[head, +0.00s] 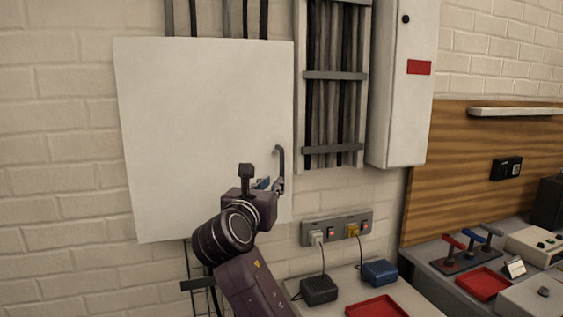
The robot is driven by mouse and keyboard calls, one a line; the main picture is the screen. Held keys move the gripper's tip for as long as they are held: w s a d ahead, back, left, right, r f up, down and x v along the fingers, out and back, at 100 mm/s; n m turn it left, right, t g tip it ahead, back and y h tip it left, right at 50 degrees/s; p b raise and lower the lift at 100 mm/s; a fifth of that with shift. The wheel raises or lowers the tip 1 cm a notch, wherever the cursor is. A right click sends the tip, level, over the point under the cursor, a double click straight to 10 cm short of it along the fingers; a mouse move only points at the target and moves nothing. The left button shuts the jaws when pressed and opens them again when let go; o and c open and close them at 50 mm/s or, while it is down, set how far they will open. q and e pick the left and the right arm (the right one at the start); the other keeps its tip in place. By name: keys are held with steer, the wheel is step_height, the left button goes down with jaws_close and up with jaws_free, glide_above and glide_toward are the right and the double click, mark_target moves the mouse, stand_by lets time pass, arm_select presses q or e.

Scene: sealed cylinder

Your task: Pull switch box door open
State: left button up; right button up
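The switch box door (195,115) is a large plain white panel on the brick wall, left of centre in the head view. Its dark, hook-shaped handle (281,158) is near the right edge, low on the panel. I cannot tell whether the door stands slightly ajar. My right gripper (272,184) reaches up from below to the lower part of the handle. My own wrist hides most of its fingers, so I cannot tell whether they grip the handle. My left gripper is not in view.
Cables in a rack (333,110) and a second white cabinet (403,85) are right of the door. A socket strip (337,228) is below. Two adapters and a red tray (376,307) lie on the bench. Bare wall is left of the door.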

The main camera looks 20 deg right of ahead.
mark_target(281, 169)
steer(key=w+d+r, duration=0.1)
steer(key=w+d+r+p, duration=0.1)
steer(key=shift+w+d+r, duration=0.1)
steer(key=shift+w+d, duration=0.1)
steer(key=shift+w, duration=0.1)
steer(key=p+x, duration=0.1)
steer(key=x, duration=0.2)
steer(key=shift+w+d, duration=0.1)
steer(key=shift+w, duration=0.05)
steer(key=shift+w+d, duration=0.15)
steer(key=shift+w, duration=0.05)
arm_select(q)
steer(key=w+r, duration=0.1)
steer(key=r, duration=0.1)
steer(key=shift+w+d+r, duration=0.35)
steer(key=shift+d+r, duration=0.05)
arm_select(e)
steer(key=shift+w, duration=0.15)
steer(key=shift+c, duration=0.3)
jaws_close()
